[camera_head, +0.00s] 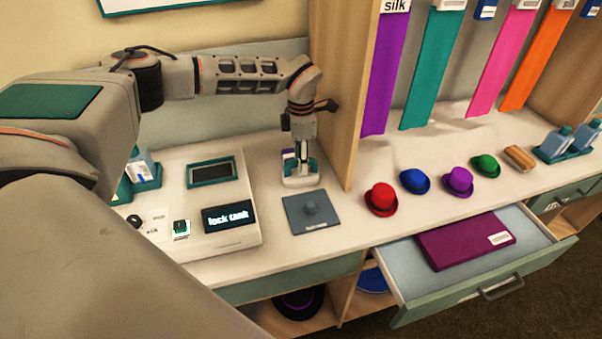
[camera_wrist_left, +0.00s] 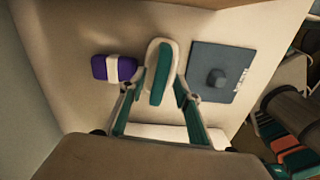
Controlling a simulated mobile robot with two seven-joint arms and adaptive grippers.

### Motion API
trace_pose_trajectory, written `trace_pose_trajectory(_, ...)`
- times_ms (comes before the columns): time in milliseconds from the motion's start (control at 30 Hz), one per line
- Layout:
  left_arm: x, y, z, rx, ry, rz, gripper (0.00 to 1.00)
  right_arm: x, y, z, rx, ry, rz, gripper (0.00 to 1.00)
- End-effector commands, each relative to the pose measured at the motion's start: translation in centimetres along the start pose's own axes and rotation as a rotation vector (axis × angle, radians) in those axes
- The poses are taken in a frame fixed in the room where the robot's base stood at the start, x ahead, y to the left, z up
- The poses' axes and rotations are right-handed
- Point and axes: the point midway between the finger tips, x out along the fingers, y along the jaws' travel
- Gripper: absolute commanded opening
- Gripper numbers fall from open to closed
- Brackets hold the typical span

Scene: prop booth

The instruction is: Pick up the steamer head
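The steamer head (camera_head: 300,182) is a white rounded piece with a teal grip, standing on the white counter left of the wooden partition. In the left wrist view it shows as a white oval with an upright teal grip (camera_wrist_left: 159,75). My left gripper (camera_head: 300,166) points down over it. In the left wrist view the fingers (camera_wrist_left: 159,90) are apart, one on each side of the teal grip, with a small gap seeming to show on both sides. The head view partly hides this contact area. My right gripper is not in view.
A grey square pad with a knob (camera_head: 309,228) lies just in front. A purple bundle with a white band (camera_wrist_left: 118,69) lies beside the steamer head. A white console with a "lock tank" screen (camera_head: 229,216) is at left. Small hats stand right of the partition (camera_head: 340,90), above an open drawer (camera_head: 400,272).

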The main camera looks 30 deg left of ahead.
Motion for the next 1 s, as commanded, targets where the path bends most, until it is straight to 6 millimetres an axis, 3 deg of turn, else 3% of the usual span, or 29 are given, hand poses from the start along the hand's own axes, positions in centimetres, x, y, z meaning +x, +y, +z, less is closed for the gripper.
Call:
trace_pose_trajectory(333,1.1,0.0,0.01,0.0,-0.001,0.0,0.33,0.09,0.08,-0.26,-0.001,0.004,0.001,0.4)
trace_pose_trajectory(367,1.1,-0.01,0.01,0.0,-0.001,0.0,0.3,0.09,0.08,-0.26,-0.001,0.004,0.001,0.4)
trace_pose_trajectory(467,1.09,0.0,0.0,0.0,-0.001,0.0,0.04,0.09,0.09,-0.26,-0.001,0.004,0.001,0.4)
trace_pose_trajectory(500,1.09,-0.01,0.0,-0.001,-0.001,0.0,0.0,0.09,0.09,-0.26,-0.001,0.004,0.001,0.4)
trace_pose_trajectory(1000,0.39,0.08,-0.3,-0.002,-0.003,0.001,0.0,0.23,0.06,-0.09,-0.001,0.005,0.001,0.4)
